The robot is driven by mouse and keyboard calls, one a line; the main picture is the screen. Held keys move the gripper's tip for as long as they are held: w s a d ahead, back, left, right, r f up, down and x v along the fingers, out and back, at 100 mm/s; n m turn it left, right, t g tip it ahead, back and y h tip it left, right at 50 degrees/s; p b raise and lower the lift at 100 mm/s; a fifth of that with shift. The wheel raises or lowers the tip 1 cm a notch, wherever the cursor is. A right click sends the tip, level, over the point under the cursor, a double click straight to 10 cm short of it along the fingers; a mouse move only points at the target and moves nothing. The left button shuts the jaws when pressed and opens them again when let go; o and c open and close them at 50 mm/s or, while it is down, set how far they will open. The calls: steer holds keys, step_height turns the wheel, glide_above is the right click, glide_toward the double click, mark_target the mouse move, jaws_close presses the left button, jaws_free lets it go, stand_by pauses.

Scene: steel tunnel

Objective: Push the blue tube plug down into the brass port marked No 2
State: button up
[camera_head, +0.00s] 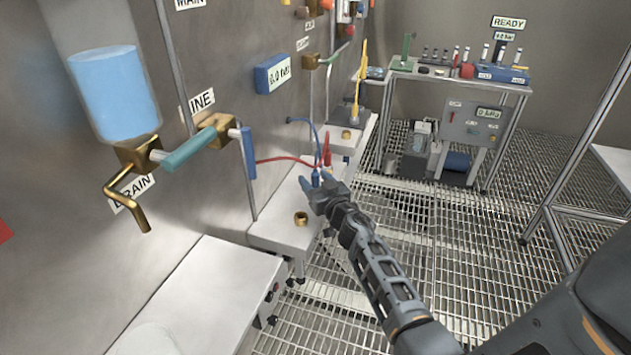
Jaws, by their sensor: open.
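A blue plug (316,178) stands upright at the end of a thin blue tube (303,121) above the white bench along the left wall. My gripper (312,184) is open, with its fingertips right at the blue plug. I cannot tell whether the fingers touch it or whether it is seated in anything; my fingers hide its lower part. A brass port (301,218) shows bare on the bench just in front of my gripper. Another brass port (346,135) sits farther back. No port number is readable, so I cannot tell which is No 2.
A red plug (326,155) on a red tube (285,159) stands close behind the blue plug. A brass drain tap (140,155) and a teal handle (188,150) stick out from the left wall. Grated floor (400,275) lies open to the right.

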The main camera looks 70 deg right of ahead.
steer(key=v, duration=0.7)
steer(key=shift+s+a, duration=0.2)
steer(key=shift+s, duration=0.1)
stand_by(0.4)
